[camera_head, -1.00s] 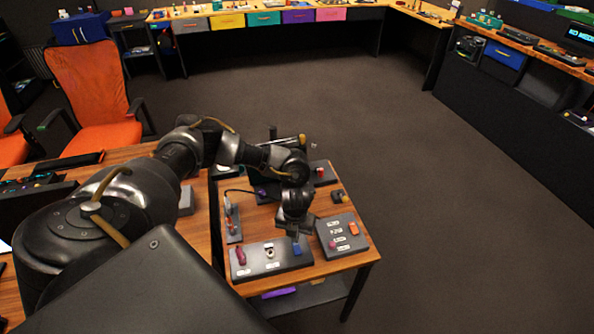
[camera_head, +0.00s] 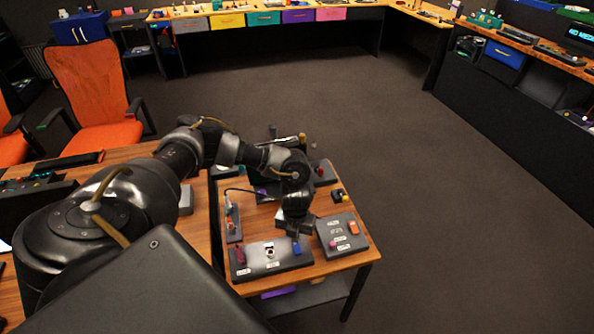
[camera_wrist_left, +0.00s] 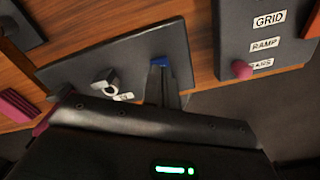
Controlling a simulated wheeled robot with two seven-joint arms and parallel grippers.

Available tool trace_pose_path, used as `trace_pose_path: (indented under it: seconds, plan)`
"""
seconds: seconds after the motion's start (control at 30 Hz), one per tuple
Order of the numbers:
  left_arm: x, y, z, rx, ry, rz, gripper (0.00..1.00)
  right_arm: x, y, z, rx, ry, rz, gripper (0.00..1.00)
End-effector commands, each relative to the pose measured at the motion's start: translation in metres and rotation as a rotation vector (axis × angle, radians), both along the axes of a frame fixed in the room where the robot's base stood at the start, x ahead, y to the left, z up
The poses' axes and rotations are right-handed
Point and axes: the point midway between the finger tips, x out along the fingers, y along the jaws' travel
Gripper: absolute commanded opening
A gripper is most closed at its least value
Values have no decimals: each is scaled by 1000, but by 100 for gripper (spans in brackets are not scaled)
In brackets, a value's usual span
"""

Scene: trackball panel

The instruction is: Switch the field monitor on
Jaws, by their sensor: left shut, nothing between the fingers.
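My left gripper (camera_head: 294,232) is shut and empty, pointing down at the right part of a dark grey panel (camera_head: 270,265). In the left wrist view its closed fingers (camera_wrist_left: 161,78) end at a blue control (camera_wrist_left: 159,60) on that panel, overlapping it; I cannot tell whether they touch. The blue control also shows in the head view (camera_head: 297,248). A metal toggle (camera_wrist_left: 106,82) and a red-pink control (camera_head: 240,256) are on the same panel. No screen clearly recognisable as the field monitor shows; a dark unit behind my arm is mostly hidden. My right gripper is out of view.
Beside it stands a second panel (camera_head: 342,236), labelled GRID, RAMP and apparently BARS, with a pink knob (camera_wrist_left: 241,69) and an orange control (camera_head: 353,227). A narrow panel (camera_head: 233,222) stands left. The wooden table (camera_head: 318,266) has its edge close to the front.

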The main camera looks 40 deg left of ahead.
Motion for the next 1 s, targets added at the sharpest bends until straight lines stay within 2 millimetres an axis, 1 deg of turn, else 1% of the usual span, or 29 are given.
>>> trace_pose_path:
  seconds: [1.0]
  plan:
    - [0,0,-16,0,1,-1,0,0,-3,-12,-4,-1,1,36]
